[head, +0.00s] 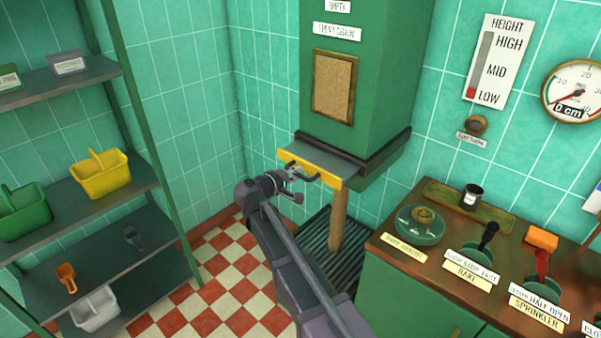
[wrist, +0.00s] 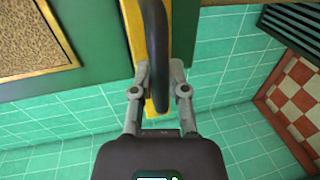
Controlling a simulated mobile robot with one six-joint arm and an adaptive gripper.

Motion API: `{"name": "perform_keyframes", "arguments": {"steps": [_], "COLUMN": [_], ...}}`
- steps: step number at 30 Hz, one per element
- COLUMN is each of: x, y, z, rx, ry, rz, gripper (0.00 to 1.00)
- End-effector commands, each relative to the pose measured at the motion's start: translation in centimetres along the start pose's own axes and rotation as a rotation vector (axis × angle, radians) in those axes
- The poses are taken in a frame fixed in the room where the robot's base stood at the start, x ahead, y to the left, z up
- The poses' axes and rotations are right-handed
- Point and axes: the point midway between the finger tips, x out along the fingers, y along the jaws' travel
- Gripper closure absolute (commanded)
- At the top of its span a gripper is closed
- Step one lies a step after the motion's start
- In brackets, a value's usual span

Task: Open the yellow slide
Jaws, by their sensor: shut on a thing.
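The yellow slide (head: 308,168) is a yellow-fronted plate with a grey-green top that juts out from the base of the green column. A dark curved handle sits on its front. My gripper (head: 291,172) is at this handle, with my arm reaching up from below. In the wrist view the dark handle (wrist: 154,45) runs between the two fingers of my gripper (wrist: 158,82), which are shut on it. The yellow front (wrist: 136,30) shows behind the handle there.
A wooden post (head: 338,219) stands below the slide, over a dark floor grate (head: 318,250). A wooden counter (head: 405,265) with levers and labels is at right. A shelf rack (head: 75,210) with a yellow basket (head: 100,173) is at left. Checkered floor between is clear.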

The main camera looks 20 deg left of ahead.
Motion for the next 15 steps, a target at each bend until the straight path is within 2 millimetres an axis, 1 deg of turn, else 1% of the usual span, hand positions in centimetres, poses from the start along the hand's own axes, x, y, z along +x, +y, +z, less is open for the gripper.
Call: {"name": "perform_keyframes", "arguments": {"steps": [1, 6, 10, 15], "x": [-0.9, -3.2, -3.9, -4.0], "y": [-0.3, -0.8, -0.9, -0.9], "z": [0.1, 0.1, 0.1, 0.0], "rx": [0.0, 0.0, 0.0, 0.001], "ry": [0.001, 0.0, -0.001, -0.002], "rz": [-0.002, -0.003, -0.003, -0.003], "gripper": [1.0, 1.0, 1.0, 1.0]}}
